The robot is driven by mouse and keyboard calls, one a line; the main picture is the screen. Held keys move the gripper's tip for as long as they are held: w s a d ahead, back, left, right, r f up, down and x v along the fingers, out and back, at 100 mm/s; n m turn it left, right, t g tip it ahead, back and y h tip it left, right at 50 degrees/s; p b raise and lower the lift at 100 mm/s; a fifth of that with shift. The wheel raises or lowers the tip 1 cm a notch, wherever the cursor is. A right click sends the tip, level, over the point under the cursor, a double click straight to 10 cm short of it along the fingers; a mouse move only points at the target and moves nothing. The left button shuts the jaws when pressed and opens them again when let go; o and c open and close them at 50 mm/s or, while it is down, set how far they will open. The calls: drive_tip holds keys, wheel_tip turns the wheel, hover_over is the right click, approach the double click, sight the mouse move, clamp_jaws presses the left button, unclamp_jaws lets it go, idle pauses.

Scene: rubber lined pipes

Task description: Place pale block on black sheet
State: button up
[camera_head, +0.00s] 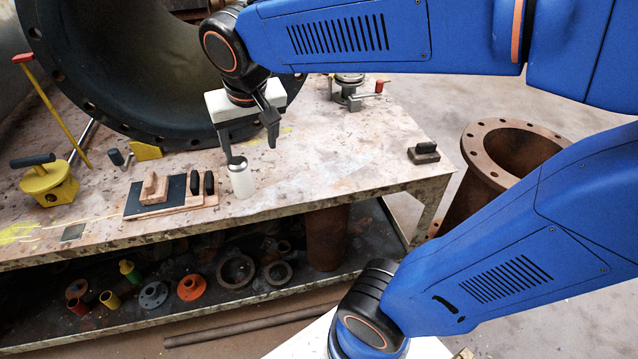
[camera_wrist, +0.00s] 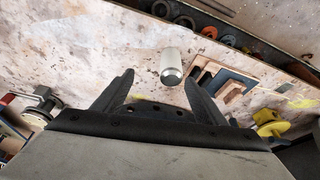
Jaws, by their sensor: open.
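The pale block (camera_head: 153,188) is a tan, wood-coloured piece with a raised part. It appears to rest on the black sheet (camera_head: 176,188), which lies on a thin wooden board on the bench. In the wrist view the pale block (camera_wrist: 232,93) and the black sheet (camera_wrist: 245,80) show right of my fingers. My gripper (camera_head: 252,146) is open and empty, pointing down above the bench, to the right of the sheet.
A silver-white cylinder (camera_head: 241,178) stands close to my gripper, right of the board. Two black upright pieces (camera_head: 202,183) are at the board's right end. A yellow tool (camera_head: 48,181) is left, a huge dark pipe behind. The bench's right part is mostly clear around a small dark-handled block (camera_head: 424,153).

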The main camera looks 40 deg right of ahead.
drive_tip(key=s+d+f+n, duration=0.1)
drive_tip(key=s+d+f, duration=0.2)
drive_tip(key=s, duration=0.3)
drive_tip(key=s+d+f+t, duration=0.1)
drive_tip(key=s+d+f, duration=0.2)
drive_tip(key=s+d, duration=0.2)
drive_tip(key=shift+s+n+y, duration=0.3)
drive_tip(key=shift+s+n, duration=0.1)
drive_tip(key=shift+s, duration=0.85)
drive_tip(key=shift+r, duration=0.1)
